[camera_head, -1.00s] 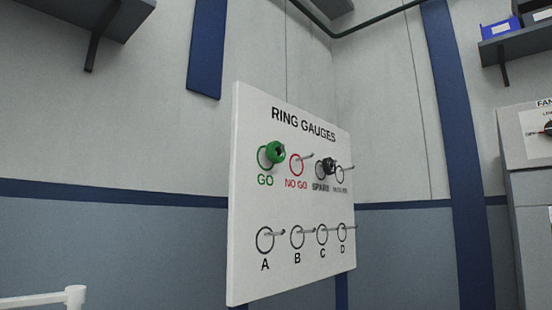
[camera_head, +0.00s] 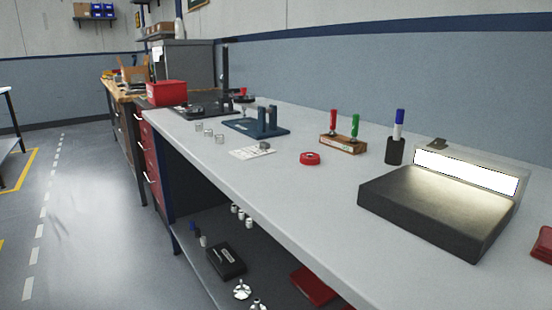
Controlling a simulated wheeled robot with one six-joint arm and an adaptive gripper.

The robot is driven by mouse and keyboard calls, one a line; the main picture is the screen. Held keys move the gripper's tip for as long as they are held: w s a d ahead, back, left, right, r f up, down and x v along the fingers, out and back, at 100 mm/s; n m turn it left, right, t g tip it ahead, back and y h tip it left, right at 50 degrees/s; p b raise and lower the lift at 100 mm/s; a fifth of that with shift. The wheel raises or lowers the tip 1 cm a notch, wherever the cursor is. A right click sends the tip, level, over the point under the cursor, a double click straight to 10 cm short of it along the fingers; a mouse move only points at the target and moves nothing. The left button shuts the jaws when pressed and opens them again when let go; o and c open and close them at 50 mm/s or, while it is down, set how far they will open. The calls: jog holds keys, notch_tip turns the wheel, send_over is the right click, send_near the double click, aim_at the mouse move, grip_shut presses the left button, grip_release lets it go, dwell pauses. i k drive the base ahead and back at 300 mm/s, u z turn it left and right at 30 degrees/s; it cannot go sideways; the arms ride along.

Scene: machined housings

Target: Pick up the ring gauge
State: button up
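A small red ring (camera_head: 310,158), which looks like a ring gauge, lies flat on the light grey workbench top (camera_head: 340,215). It sits in front of a wooden block (camera_head: 343,145) that holds a red-handled tool (camera_head: 333,119) and a green-handled tool (camera_head: 355,124) upright. Nothing touches the ring and its upper side is in full view. My gripper is not in view.
A dark inspection box (camera_head: 430,210) with a bright panel stands at the right, beside a black pen cup (camera_head: 395,151). A blue fixture (camera_head: 257,127) and a white card (camera_head: 252,152) lie left of the ring. The front of the bench is clear. Open floor (camera_head: 90,210) lies left.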

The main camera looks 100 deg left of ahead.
aim_at(306, 159)
jog(key=u, duration=3.15)
jog(key=k, duration=0.5)
jog(key=u, duration=1.45)
jog(key=i, duration=1.1)
jog(key=z, duration=1.75)
